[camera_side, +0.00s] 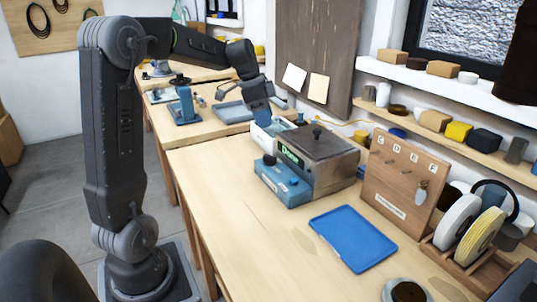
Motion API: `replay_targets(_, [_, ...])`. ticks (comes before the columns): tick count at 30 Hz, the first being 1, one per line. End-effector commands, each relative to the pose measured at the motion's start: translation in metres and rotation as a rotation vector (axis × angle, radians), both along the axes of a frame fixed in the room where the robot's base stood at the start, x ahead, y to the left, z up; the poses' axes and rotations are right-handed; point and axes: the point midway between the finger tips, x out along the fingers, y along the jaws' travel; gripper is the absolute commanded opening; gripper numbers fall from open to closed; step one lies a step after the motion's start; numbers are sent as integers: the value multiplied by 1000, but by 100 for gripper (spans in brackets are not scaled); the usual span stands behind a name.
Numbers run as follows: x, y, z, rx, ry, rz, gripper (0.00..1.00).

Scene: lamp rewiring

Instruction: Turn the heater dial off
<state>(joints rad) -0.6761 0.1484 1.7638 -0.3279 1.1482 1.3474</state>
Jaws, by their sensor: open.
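A grey metal box with a dark lid knob and a lit green display (290,155) stands on the wooden bench; it looks like the heater. A blue control box (284,183) with small knobs sits against its front left. My gripper (272,108) is open, above and behind the blue box and near a white-and-blue open bin (268,131). It appears apart from the knobs. Its fingertips are small and partly unclear against the bin.
An empty blue tray (352,238) lies in front of the metal box. A wooden hook board (402,183) and a rack of cable spools (470,235) stand at the right. A round dark-topped item (408,291) is at the front edge. The left bench front is clear.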

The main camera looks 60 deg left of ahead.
Motion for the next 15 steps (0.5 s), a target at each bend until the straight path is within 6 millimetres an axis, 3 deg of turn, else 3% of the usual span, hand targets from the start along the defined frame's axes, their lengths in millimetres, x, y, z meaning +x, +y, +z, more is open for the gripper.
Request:
replay_targets(1, [4, 26, -9, -15, -4, -38, 42])
replay_targets(6, [8, 78, -25, -38, -45, -175, 42])
replay_targets(10, [8, 93, -31, -44, -64, -220, 42])
replay_targets(15, [12, 91, -45, -45, -66, -231, 42])
